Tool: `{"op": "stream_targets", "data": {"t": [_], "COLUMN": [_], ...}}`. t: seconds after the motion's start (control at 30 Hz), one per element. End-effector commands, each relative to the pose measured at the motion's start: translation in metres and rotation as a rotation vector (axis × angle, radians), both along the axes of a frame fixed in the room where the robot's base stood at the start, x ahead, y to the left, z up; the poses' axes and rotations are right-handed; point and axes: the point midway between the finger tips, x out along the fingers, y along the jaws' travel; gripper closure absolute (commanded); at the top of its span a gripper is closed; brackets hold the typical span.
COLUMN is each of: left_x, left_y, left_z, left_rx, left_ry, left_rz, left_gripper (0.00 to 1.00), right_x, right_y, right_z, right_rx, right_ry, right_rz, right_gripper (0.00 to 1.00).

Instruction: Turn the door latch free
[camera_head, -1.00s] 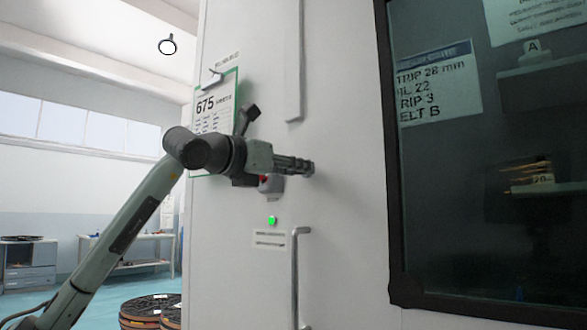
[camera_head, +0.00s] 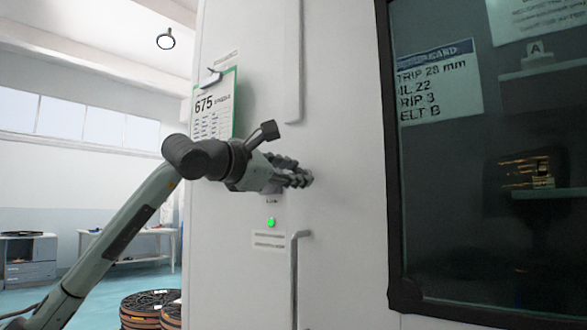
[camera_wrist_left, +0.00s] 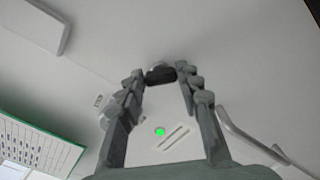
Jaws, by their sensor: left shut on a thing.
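The door latch (camera_wrist_left: 160,75) shows in the left wrist view as a small dark handle on a pale mount, between the two finger ends. My left gripper (camera_head: 302,177) reaches from the left to the grey cabinet door (camera_head: 342,230) and is shut on the latch. Its segmented fingers (camera_wrist_left: 161,71) lie on both sides of the latch in the left wrist view. In the head view the fingers hide the latch. The gripper is rolled, so both fingers show apart there. My right gripper is not in view.
A green light (camera_head: 271,223) glows below the gripper. A vertical door handle (camera_head: 295,275) is lower down, and a dark window (camera_head: 440,190) is to the right. A clipboard sheet (camera_head: 213,105) hangs at upper left. Reels (camera_head: 150,308) stand on the floor.

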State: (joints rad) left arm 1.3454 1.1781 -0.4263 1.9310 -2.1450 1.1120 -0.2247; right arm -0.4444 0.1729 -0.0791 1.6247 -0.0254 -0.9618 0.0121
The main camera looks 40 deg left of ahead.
Motion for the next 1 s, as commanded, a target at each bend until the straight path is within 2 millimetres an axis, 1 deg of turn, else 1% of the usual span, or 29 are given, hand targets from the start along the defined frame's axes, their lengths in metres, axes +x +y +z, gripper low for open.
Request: {"op": "stream_targets", "data": {"t": [0.2, 0.33, 0.7, 1.0], "left_x": [0.0, 0.0, 0.0, 0.0], "left_y": [-0.001, -0.001, -0.001, -0.001], "left_z": [0.0, 0.0, -0.002, -0.002], "left_rx": [0.206, 0.329, 0.641, 0.793], "left_ry": [-0.017, -0.027, -0.051, -0.063], "left_rz": [-0.001, 0.0, 0.0, -0.001], "left_gripper": [0.95, 0.95, 0.95, 0.95], "right_x": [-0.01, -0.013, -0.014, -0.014], "right_y": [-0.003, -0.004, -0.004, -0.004], "right_z": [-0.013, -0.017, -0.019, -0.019], "right_rx": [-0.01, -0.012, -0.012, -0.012], "right_ry": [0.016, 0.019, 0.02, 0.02], "right_rz": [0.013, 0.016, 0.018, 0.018], "right_gripper": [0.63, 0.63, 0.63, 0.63]}}
